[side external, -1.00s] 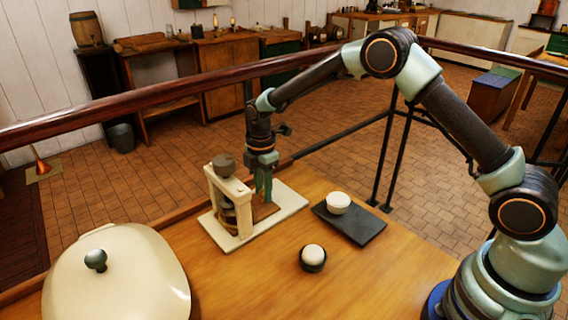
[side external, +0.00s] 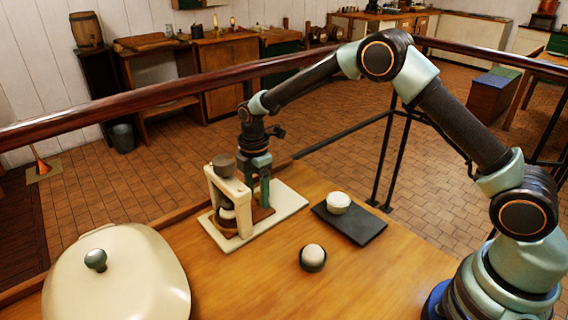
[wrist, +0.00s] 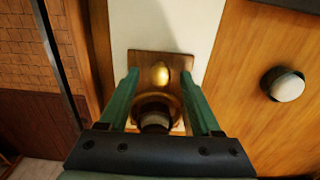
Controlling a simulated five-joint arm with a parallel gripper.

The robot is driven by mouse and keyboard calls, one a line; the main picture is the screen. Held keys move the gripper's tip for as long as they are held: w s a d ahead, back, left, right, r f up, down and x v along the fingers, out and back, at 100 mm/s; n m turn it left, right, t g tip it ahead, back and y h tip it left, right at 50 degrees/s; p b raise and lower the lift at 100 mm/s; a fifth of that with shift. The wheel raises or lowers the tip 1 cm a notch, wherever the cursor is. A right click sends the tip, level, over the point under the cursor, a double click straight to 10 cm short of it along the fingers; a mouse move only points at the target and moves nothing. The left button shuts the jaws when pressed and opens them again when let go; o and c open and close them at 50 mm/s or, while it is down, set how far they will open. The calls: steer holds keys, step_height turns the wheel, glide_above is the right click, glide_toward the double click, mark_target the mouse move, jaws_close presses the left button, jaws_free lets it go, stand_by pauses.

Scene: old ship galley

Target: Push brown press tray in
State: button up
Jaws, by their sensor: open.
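The press is a cream frame (side external: 211,192) with a brown knob (side external: 223,165) on top, standing on a cream board (side external: 291,205). The brown press tray (side external: 265,213) lies low at the frame's right side, partly inside it. My gripper (side external: 262,204) is open, pointing down close at the tray's outer end; contact cannot be told. In the wrist view, the brown tray (wrist: 137,61) with a gold knob (wrist: 159,75) shows between my spread green fingers.
A dark slab (side external: 361,227) with a white cup (side external: 338,203) lies to the right. A dark cup with a white ball (side external: 313,256) stands in front of the press. A large cream lidded pot (side external: 140,280) is at front left. Open wood lies between them.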

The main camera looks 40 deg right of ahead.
steer(key=shift+r, duration=3.5)
steer(key=shift+s+d+r, duration=0.1)
steer(key=shift+d+r, duration=0.05)
steer(key=shift+r, duration=0.2)
steer(key=s+d+r+m+t, duration=0.25)
steer(key=s+r+m, duration=0.2)
steer(key=r, duration=0.35)
steer(key=s+d+r+m+t, duration=0.1)
steer(key=s+d+r+m, duration=0.1)
steer(key=s+m, duration=0.4)
steer(key=s+d+r+m+t, duration=0.2)
steer(key=s+m, duration=0.5)
steer(key=s, duration=0.4)
steer(key=shift+s+d+r, duration=0.4)
steer(key=shift+d+r, duration=0.45)
steer(key=shift+d, duration=0.35)
steer(key=shift+m, duration=0.25)
